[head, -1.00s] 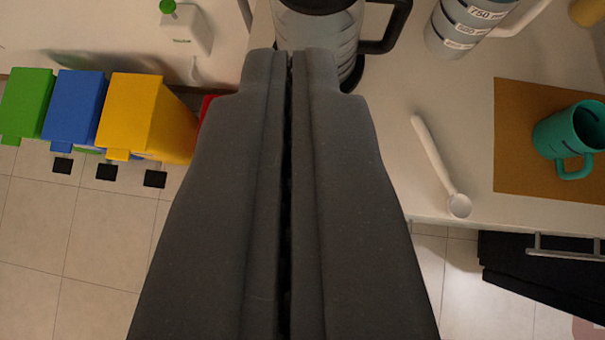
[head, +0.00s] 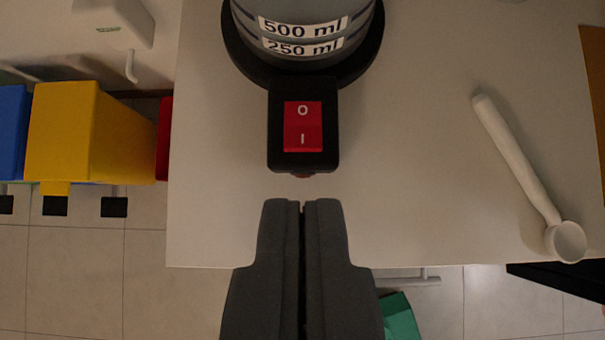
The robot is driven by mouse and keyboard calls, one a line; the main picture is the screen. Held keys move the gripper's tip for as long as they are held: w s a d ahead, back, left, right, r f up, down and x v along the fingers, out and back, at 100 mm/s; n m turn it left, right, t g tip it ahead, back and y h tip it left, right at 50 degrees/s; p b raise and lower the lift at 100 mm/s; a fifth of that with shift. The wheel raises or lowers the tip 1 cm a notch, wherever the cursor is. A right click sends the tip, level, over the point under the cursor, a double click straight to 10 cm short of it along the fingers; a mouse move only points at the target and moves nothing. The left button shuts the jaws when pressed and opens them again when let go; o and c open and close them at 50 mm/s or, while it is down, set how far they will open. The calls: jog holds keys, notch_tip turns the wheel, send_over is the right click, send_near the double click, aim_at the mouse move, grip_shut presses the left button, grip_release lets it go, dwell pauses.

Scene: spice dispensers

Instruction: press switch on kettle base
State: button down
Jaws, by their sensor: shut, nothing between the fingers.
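The kettle base (head: 235,62) is black and round, with a black block jutting toward me. On the block is a red rocker switch (head: 302,127) marked O and I. The kettle (head: 305,30), with 500 ml and 250 ml labels, stands on the base; its top is cut off by the frame. My gripper (head: 303,203) is shut and empty. Its fingertips show just below the switch block in the picture, in line with the switch and apart from it. I cannot tell its height above the counter.
A white spoon (head: 515,155) lies on the counter (head: 420,190) to the right. Yellow (head: 65,135) and blue (head: 10,130) dispensers hang at the left, with a red one (head: 164,140) partly hidden. The counter's front edge runs below. Counter beside the switch block is clear.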

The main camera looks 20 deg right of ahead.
send_over(302, 130)
jog(key=s, duration=0.2)
jog(key=f, duration=0.8)
jog(key=shift+w+a+b, duration=0.2)
jog(key=shift+w+b, duration=0.05)
jog(key=shift+b, duration=0.05)
jog(key=f, duration=0.2)
jog(key=shift+s+a+f, duration=0.1)
jog(key=shift+s+f, duration=0.2)
jog(key=shift+f, duration=0.6)
jog(key=shift+s+f+b, duration=0.1)
jog(key=shift+f+b, duration=0.2)
jog(key=shift+b, duration=0.55)
jog(key=shift+a+t, duration=0.1)
jog(key=shift+t, duration=0.2)
jog(key=shift+r, duration=0.2)
